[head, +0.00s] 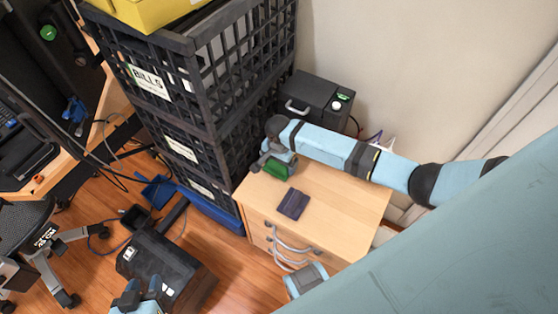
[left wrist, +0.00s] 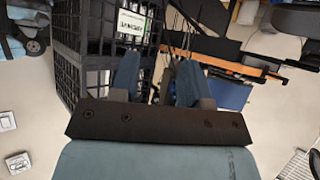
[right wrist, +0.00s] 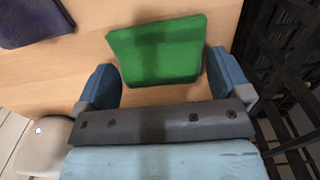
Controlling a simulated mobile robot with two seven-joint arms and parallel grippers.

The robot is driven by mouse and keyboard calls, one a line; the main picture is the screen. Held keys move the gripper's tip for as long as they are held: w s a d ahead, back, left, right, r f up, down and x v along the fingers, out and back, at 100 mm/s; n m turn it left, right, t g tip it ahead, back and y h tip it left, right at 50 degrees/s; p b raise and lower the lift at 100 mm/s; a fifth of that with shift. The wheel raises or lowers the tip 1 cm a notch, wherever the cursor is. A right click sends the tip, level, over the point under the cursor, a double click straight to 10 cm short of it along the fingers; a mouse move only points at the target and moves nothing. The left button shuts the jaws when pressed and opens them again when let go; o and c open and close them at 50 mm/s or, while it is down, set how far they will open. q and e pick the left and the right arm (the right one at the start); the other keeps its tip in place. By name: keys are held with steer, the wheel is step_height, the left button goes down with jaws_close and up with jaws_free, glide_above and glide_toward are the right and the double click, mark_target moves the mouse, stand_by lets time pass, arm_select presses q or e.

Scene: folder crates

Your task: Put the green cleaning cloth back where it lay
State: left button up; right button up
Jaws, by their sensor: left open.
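The green cleaning cloth (head: 276,169) lies flat on the wooden cabinet top (head: 345,205), near its left corner, partly hidden by my right gripper. My right gripper (head: 268,158) is just above and beside it. In the right wrist view the cloth (right wrist: 157,50) shows between and beyond the widely spread fingers (right wrist: 160,80); no clear grip shows.
A dark purple folded cloth (head: 292,203) lies on the cabinet, also visible in the right wrist view (right wrist: 35,20). Stacked black crates (head: 205,120) stand left of the cabinet. A black box (head: 315,100) stands behind. A dark bin (head: 160,265) is on the floor.

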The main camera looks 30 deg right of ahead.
arm_select(q)
steer(key=shift+f, duration=0.1)
arm_select(e)
steer(key=shift+r, duration=0.15)
step_height(320, 180, up, 11)
steer(key=p, duration=0.3)
steer(key=s+a+f+n+t+y, duration=0.45)
steer(key=s+a+n, duration=0.4)
steer(key=s, duration=0.25)
arm_select(q)
steer(key=shift+a+r, duration=0.15)
steer(key=shift+r, duration=0.45)
arm_select(e)
steer(key=s+r+n+t, duration=0.5)
steer(key=s+n+t, duration=0.1)
steer(key=s, duration=0.4)
steer(key=shift+d+r+h, duration=0.2)
steer(key=shift+r+h, duration=0.15)
steer(key=shift+h, duration=0.1)
arm_select(q)
steer(key=shift+r, duration=0.1)
arm_select(e)
steer(key=shift+s, duration=0.1)
